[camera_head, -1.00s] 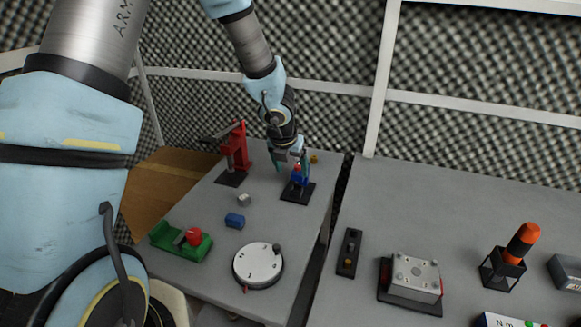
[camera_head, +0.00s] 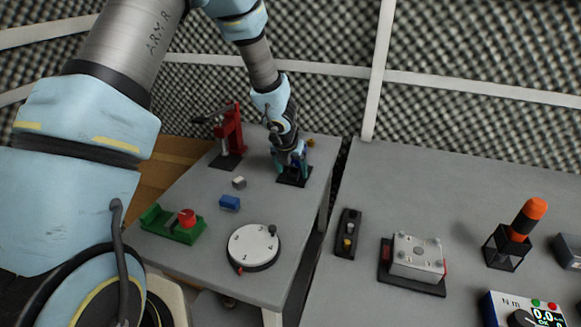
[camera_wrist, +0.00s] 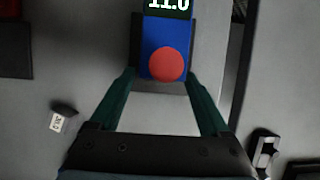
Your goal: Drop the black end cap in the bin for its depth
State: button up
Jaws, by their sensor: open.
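My gripper (camera_head: 291,160) is low over the black-based blue device at the back right of the left table. In the wrist view its teal fingers (camera_wrist: 162,76) are apart, one on each side of the blue device (camera_wrist: 152,52). This device has a red round knob (camera_wrist: 167,64) and a display reading about 11.0. In the head view my gripper mostly hides the device, and its black base plate (camera_head: 294,180) shows below. I cannot make out a black end cap for certain. No depth bin is clearly identifiable.
A red press (camera_head: 232,135) stands left of my gripper. A small grey block (camera_head: 239,183), blue block (camera_head: 230,202), green fixture with red knob (camera_head: 174,224) and numbered round dial (camera_head: 254,246) lie nearer. A gap separates the right table (camera_head: 440,190).

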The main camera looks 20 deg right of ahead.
jog(key=shift+c, duration=0.2)
grip_shut()
dwell(0.6)
